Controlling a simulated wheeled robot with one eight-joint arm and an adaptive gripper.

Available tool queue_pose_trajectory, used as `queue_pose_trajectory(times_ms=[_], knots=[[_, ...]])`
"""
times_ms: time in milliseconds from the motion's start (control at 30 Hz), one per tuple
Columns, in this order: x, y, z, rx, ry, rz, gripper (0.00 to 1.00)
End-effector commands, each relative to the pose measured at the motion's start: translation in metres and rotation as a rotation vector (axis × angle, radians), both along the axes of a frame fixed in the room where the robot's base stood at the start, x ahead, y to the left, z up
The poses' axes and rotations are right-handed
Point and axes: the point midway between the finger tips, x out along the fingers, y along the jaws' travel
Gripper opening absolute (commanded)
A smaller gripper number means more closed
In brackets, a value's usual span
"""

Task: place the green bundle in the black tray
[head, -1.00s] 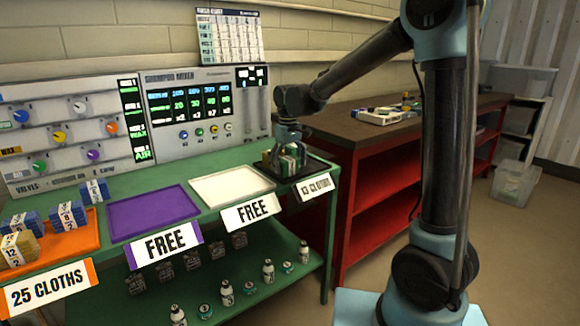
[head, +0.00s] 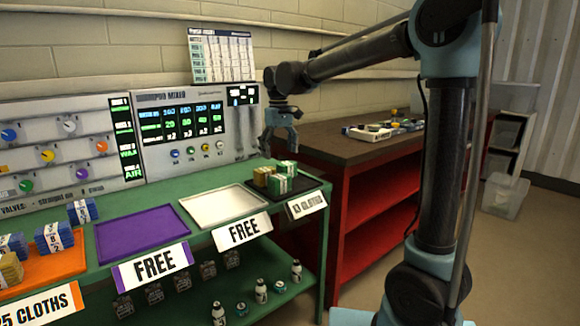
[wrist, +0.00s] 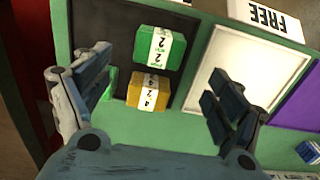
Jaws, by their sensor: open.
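The black tray (head: 309,183) is at the right end of the green bench, behind a label reading 13 cloths. A green bundle (head: 278,184) with a white band lies in it, beside a yellow bundle (head: 262,176) and a second green bundle (head: 288,168). In the wrist view, one green bundle (wrist: 160,47) and the yellow bundle (wrist: 148,90) lie flat on the tray (wrist: 105,25). Another green piece (wrist: 110,82) is partly hidden by a finger. My gripper (head: 279,140) is open and empty above the tray; its spread fingers also show in the wrist view (wrist: 161,68).
The white tray (head: 222,206) and purple tray (head: 142,231), both labelled FREE, are empty. The orange tray (head: 50,265) at left holds blue and yellow bundles; a blue bundle (head: 82,211) sits behind it. The mixer panel (head: 190,125) stands behind, a red workbench (head: 375,195) at right.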

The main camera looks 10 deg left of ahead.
Motion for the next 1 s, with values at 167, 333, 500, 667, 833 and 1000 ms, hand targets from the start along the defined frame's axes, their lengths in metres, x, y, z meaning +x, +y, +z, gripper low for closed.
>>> queue_pose_trajectory(times_ms=[167,333,500,667,833,1000], knots=[[0.000,0.000,0.002,0.000,0.000,-0.001,0.86],[-0.001,-0.024,0.002,0.004,-0.005,-0.032,0.86],[-0.009,-0.088,0.000,0.017,-0.020,-0.120,0.86],[-0.025,-0.151,-0.009,0.030,-0.038,-0.214,0.86],[-0.049,-0.212,-0.024,0.042,-0.057,-0.314,0.86],[-0.079,-0.265,-0.045,0.054,-0.079,-0.414,0.86]])
